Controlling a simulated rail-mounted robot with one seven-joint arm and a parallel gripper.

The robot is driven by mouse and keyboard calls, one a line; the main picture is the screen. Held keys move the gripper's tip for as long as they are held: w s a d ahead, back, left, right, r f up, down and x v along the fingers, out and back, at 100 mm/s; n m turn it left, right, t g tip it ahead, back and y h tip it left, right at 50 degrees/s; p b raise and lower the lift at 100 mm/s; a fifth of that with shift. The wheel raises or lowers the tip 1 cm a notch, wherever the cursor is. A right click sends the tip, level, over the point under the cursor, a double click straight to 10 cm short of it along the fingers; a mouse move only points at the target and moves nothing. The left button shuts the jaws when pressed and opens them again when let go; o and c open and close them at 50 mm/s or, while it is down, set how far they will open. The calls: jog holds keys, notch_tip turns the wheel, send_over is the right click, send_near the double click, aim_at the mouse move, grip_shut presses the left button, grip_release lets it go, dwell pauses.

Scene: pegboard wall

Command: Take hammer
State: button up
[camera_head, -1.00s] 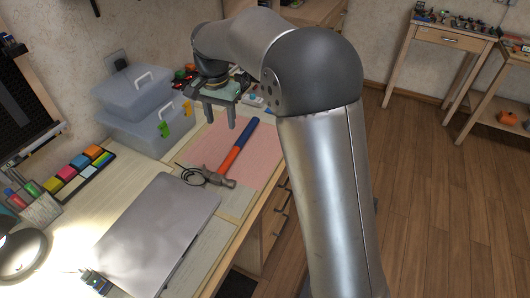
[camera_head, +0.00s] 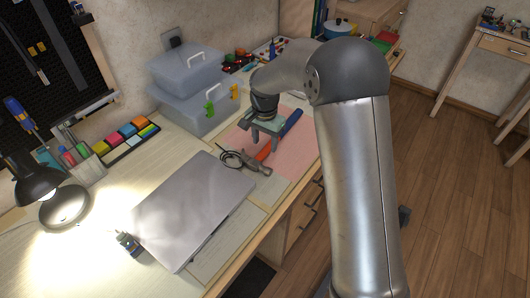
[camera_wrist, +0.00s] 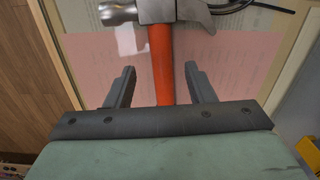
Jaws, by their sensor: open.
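The hammer (camera_head: 266,152) lies on a pink sheet on the workbench, with an orange and blue handle and a grey metal head. In the wrist view the hammer head (camera_wrist: 158,12) is at the top and its orange handle (camera_wrist: 161,62) runs down between the fingers. My gripper (camera_head: 264,142) is above the handle, and it also shows in the wrist view (camera_wrist: 160,85) with its two fingers apart on either side of the handle. I cannot tell the exact height above it. The blue end of the handle is hidden in the wrist view by my gripper body.
A closed grey laptop (camera_head: 190,208) lies left of the hammer, with a black cable (camera_head: 232,158) beside the hammer head. Clear plastic boxes (camera_head: 190,110) stand behind. A lit lamp (camera_head: 42,188) is at the left. The pink sheet (camera_head: 290,152) has free room around the handle.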

aim_at(264, 150)
notch_tip(264, 150, down, 3)
jog(key=shift+a+f, duration=0.1)
jog(key=shift+f, duration=0.05)
grip_shut()
